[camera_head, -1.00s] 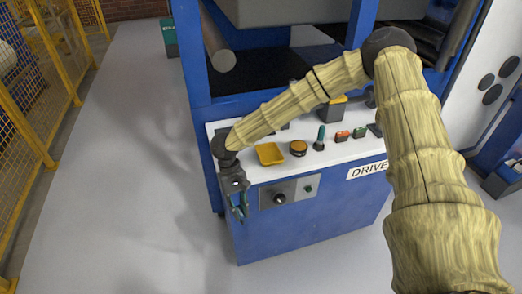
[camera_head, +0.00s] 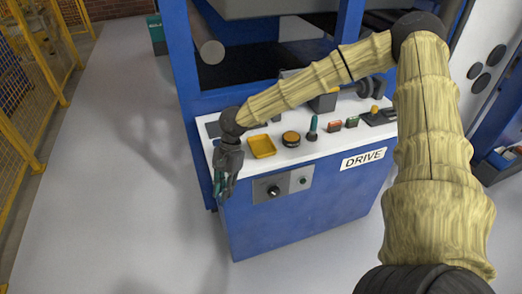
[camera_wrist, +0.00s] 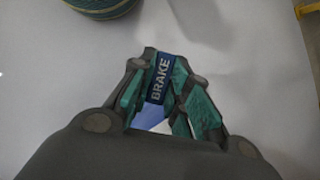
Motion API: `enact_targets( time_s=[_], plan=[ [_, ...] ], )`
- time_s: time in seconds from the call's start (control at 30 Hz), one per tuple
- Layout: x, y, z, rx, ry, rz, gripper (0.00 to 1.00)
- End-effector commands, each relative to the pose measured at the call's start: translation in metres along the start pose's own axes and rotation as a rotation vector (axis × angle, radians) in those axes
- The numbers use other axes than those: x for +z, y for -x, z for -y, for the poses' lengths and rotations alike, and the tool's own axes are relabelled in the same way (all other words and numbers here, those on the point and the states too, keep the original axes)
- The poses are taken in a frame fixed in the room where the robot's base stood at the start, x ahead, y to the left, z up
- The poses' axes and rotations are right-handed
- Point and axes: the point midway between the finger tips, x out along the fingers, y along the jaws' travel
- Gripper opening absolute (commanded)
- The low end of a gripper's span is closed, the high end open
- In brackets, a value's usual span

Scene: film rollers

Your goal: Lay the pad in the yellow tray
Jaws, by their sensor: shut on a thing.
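The yellow tray (camera_head: 262,146) lies on the white top of the blue machine, near its left front corner, and looks empty. My gripper (camera_head: 221,188) hangs fingers down at that corner, left of the tray and lower in the picture, apart from it. In the wrist view my teal-lined fingers (camera_wrist: 160,92) are shut on a small dark blue pad (camera_wrist: 158,80) with white BRAKE lettering. A light blue and white patch shows below it between the fingers; I cannot tell what it is. In the head view the pad is too small to make out.
An orange round button (camera_head: 291,138), a teal-handled lever (camera_head: 312,127) and red and green switches (camera_head: 334,126) stand right of the tray. A yellow mesh fence (camera_head: 25,100) is at far left. The grey floor (camera_head: 110,200) between is clear.

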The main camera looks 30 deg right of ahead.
Motion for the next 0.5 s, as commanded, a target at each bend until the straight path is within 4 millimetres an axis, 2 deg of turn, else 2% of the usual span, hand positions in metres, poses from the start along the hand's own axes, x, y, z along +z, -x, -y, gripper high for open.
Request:
enact_targets(
  time_s=[0.5],
  plan=[
    [-0.014, 0.031, -0.015, -0.249, -0.587, 0.000, 0.00]
  ],
)
